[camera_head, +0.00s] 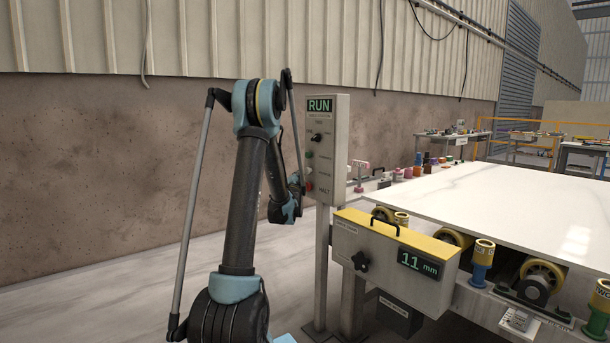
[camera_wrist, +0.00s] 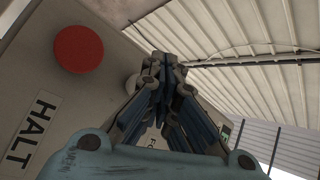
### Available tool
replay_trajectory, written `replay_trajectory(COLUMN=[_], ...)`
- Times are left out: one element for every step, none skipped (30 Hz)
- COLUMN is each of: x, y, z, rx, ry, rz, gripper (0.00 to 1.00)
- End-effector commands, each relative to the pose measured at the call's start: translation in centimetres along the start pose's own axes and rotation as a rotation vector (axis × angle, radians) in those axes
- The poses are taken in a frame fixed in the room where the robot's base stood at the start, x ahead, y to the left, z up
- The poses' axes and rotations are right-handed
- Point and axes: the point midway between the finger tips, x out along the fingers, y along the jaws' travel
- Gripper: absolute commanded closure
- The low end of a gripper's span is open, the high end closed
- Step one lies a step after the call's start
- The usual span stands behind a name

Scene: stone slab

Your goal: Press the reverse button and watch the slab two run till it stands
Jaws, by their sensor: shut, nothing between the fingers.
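The grey control box (camera_head: 327,150) stands on a post, and its display (camera_head: 320,105) reads RUN. A black knob, a green button (camera_head: 309,155) and a red button (camera_head: 308,186) run down its face. In the wrist view the red button (camera_wrist: 78,49) sits beside the HALT label (camera_wrist: 33,131). A pale button (camera_wrist: 132,83) is partly hidden behind my gripper (camera_wrist: 165,65). My gripper is shut and empty, its tips close to the panel; I cannot tell whether they touch. The reverse label is not readable. The white slab (camera_head: 480,205) lies flat on yellow-rimmed rollers.
A yellow-topped box (camera_head: 395,250) with a knob and an 11 mm display stands in front of the slab's near left corner. Workbenches (camera_head: 455,140) and a yellow rail stand at the back. A wall (camera_head: 110,160) runs behind my arm. Floor at the left is clear.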

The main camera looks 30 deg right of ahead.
Motion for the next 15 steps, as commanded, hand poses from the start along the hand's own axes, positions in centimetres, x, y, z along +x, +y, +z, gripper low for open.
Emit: replay_trajectory(x=[0.0,0.0,0.0,0.0,0.0,0.0,0.0,0.0,-0.1,-0.2,-0.3,-0.5,-0.6,-0.8,-1.0], y=[0.0,0.0,0.0,0.0,0.0,0.0,0.0,0.0,-0.1,-0.2,-0.3,-0.4,-0.6,-0.7,-0.8], z=[0.0,0.0,0.0,0.0,0.0,0.0,0.0,0.1,0.1,0.2,0.3,0.5,0.6,0.7,0.9], rx=[0.000,0.000,-0.001,-0.001,-0.001,-0.001,-0.001,-0.001,-0.001,-0.001,-0.001,0.001,0.000,0.001,0.000], ry=[0.000,0.000,0.000,0.000,0.000,0.000,0.000,0.000,-0.001,-0.001,-0.001,-0.001,-0.001,-0.001,-0.001], rz=[0.000,0.000,0.000,0.000,0.000,0.000,0.000,0.000,0.000,-0.001,-0.001,-0.001,-0.001,-0.001,-0.001], gripper=[1.00,1.00,1.00,1.00,1.00,1.00,1.00,1.00,1.00,1.00,1.00,1.00,1.00,1.00,1.00])
